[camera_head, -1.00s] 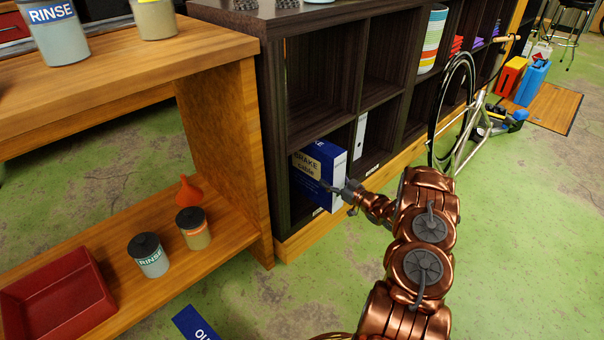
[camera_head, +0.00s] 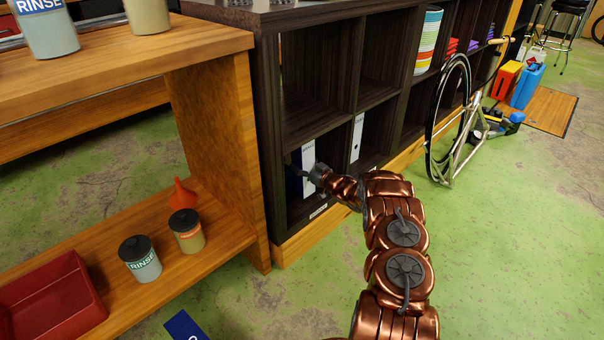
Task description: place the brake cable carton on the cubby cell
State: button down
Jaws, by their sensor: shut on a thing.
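The brake cable carton (camera_head: 294,185) is now mostly hidden inside a lower cubby cell (camera_head: 318,211) of the dark shelf. Only a narrow dark blue part shows at the left of the cell, and its lettered face is out of sight. A white upright face (camera_head: 308,166) with small lettering stands just right of it; I cannot tell whether it is part of the carton or a binder. My gripper (camera_head: 312,177) reaches into the cell from the right, shut on the carton. The fingertips are small and partly hidden. I cannot tell whether the carton touches the cell floor.
A white binder (camera_head: 357,137) stands in the cell to the right. The wooden bench (camera_head: 215,130) stands left of the shelf, with jars, an orange funnel (camera_head: 182,195) and a red tray (camera_head: 55,300) on its lower board. A bicycle frame (camera_head: 462,140) leans further right. Green floor is open.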

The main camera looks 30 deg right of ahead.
notch_tip(320, 180, down, 4)
jog(key=shift+r+b, duration=0.25)
jog(key=shift+b, duration=0.7)
jog(key=shift+c, duration=0.3)
grip_release()
jog(key=shift+s, duration=0.1)
